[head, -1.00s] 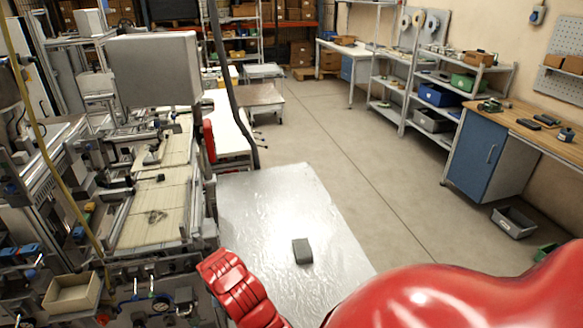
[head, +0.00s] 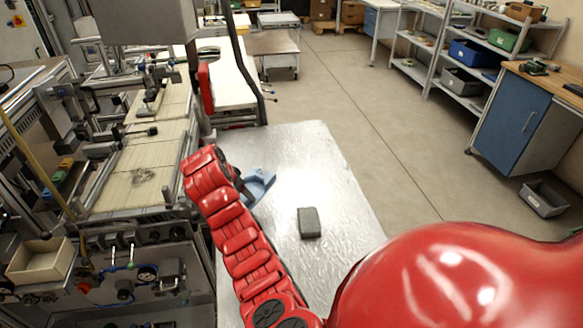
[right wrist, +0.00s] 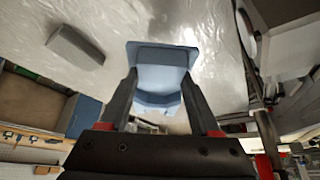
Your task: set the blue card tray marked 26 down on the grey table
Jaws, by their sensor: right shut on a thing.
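The blue card tray (head: 263,181) is at the left side of the grey table (head: 325,160), near its left edge. My right gripper (head: 246,190) is shut on it. In the right wrist view the tray (right wrist: 160,57) sits between the two dark fingers (right wrist: 158,98), its wide flat part facing the table surface. The mark 26 cannot be made out. I cannot tell whether the tray touches the table or is just above it. My left gripper is not in view.
A dark grey block (head: 309,222) lies on the table to the right of the tray; it also shows in the right wrist view (right wrist: 75,46). Machinery with a pale conveyor (head: 140,170) stands close along the table's left side. The table's far and right parts are bare.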

